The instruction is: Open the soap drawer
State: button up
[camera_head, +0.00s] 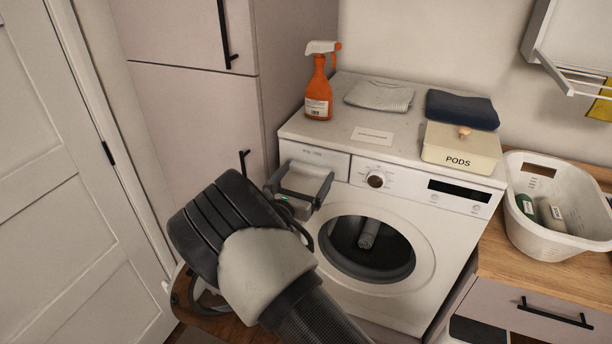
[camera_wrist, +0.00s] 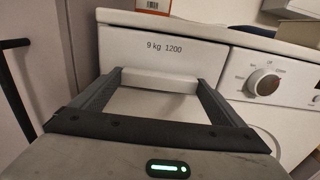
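The soap drawer (camera_head: 312,156) is at the top left of the white washing machine's front (camera_head: 440,262). In the wrist view the drawer front (camera_wrist: 125,58) reads "9 kg 1200" and looks flush with the machine. A white handle (camera_wrist: 160,83) sticks out low on it. My gripper (camera_head: 307,177) is in front of the drawer, its two dark fingers wide apart, one at each end of the handle. I cannot tell whether the fingers touch the handle. Their tips hide the handle's ends, and in the head view my gripper hides the drawer's lower part.
The control dial (camera_head: 376,180) is right of the drawer. An orange spray bottle (camera_head: 319,88), folded cloths and a PODS box (camera_head: 459,148) stand on top. A tall cabinet (camera_head: 190,115) is close on the left. A white basket (camera_head: 555,233) is on the right counter.

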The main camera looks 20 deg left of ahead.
jog(key=shift+c, duration=0.6)
jog(key=s+a+p, duration=0.1)
jog(key=s, duration=1.8)
jog(key=shift+a, duration=0.2)
jog(key=o, duration=1.2)
jog(key=s+a+b, duration=0.1)
jog(key=s+b, duration=0.1)
jog(key=s, duration=1.5)
jog(key=shift+s+a, duration=0.2)
